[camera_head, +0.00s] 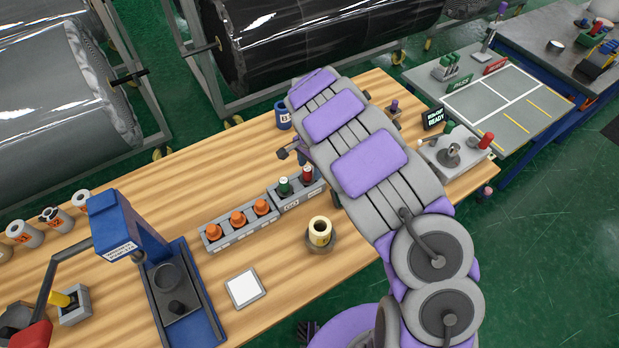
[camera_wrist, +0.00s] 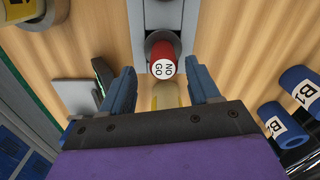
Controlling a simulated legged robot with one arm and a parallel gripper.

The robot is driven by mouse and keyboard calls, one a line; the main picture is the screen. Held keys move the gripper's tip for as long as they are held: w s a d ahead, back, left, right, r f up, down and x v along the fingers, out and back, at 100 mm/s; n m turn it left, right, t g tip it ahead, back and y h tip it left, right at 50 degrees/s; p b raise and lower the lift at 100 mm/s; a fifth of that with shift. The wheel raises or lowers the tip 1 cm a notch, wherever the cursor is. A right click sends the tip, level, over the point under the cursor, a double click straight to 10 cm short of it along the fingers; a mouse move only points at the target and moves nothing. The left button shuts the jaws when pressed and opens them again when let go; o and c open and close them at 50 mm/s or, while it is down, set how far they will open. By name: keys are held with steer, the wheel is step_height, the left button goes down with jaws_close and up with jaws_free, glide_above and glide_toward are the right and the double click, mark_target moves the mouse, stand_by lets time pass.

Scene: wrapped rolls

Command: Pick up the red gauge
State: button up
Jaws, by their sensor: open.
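The red gauge (camera_head: 308,173) stands in the right slot of a small grey rack (camera_head: 300,196), beside a green gauge (camera_head: 284,186). In the wrist view the red gauge (camera_wrist: 166,62) shows a white end marked "NO GO". My gripper (camera_wrist: 163,88) is open, with one blue-grey finger on each side of the picture's middle. The red gauge appears just beyond the fingertips, roughly centred between them, and is not gripped. A pale yellow shape (camera_wrist: 166,96) shows between the fingers; I cannot tell what it is. In the head view my arm hides part of the bench around the gripper.
A grey block with several orange plugs (camera_head: 238,219) adjoins the rack. A blue press (camera_head: 125,228) stands to the left. A white pad (camera_head: 245,288) lies nearer on the wooden bench.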

steer(key=shift+a+f, duration=0.1)
steer(key=shift+f, duration=0.7)
steer(key=shift+a+f, duration=0.2)
steer(key=shift+f, duration=0.1)
steer(key=shift+a, duration=0.55)
steer(key=shift+c, duration=0.3)
steer(key=shift+d, duration=0.6)
steer(key=c, duration=0.6)
steer(key=shift+a, duration=0.15)
steer(key=c, duration=0.5)
steer(key=shift+a, duration=0.25)
jaws_close()
